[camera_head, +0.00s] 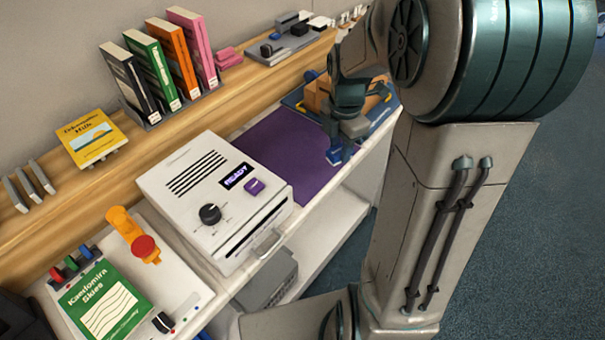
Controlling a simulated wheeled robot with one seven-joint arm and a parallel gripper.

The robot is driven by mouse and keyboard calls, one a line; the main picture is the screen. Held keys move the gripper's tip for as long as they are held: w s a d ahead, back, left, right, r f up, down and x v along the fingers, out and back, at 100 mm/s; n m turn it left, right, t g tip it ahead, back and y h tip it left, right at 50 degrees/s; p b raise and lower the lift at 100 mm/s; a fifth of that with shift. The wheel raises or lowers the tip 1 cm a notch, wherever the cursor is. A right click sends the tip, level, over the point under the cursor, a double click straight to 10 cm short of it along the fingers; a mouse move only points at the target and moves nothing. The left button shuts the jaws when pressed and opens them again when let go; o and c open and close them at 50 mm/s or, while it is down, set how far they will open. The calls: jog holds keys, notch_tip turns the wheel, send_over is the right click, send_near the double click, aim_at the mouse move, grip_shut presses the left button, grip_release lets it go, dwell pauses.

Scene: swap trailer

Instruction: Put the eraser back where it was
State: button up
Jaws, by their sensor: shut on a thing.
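My gripper (342,138) points down at the right end of the counter, over the right edge of the purple mat (283,150). It is shut on a small dark blue block (340,155), which looks like the eraser; the fingers cover part of it. I cannot tell whether the block touches the surface below. A blue tray (382,113) with a brown-orange block (316,97) in it lies just behind and beside the gripper, partly hidden by my arm.
A white machine reading READY (200,210) stands left of the mat. Books (160,70), a yellow book (92,138) and pink blocks (228,57) are on the wooden ledge. A green book (103,302) lies on a white panel at lower left. The mat's middle is clear.

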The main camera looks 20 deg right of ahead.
jog(key=s+n+b, duration=0.1)
jog(key=s+n, duration=0.1)
jog(key=n, duration=0.2)
send_over(303, 169)
notch_tip(303, 169, down, 6)
jog(key=shift+a+r+p, duration=0.1)
jog(key=shift+p, duration=0.25)
jog(key=shift+f, duration=2.1)
jog(key=shift+f, duration=0.1)
jog(key=shift+f, duration=0.15)
jog(key=o, duration=1)
jog(key=shift+o, duration=0.2)
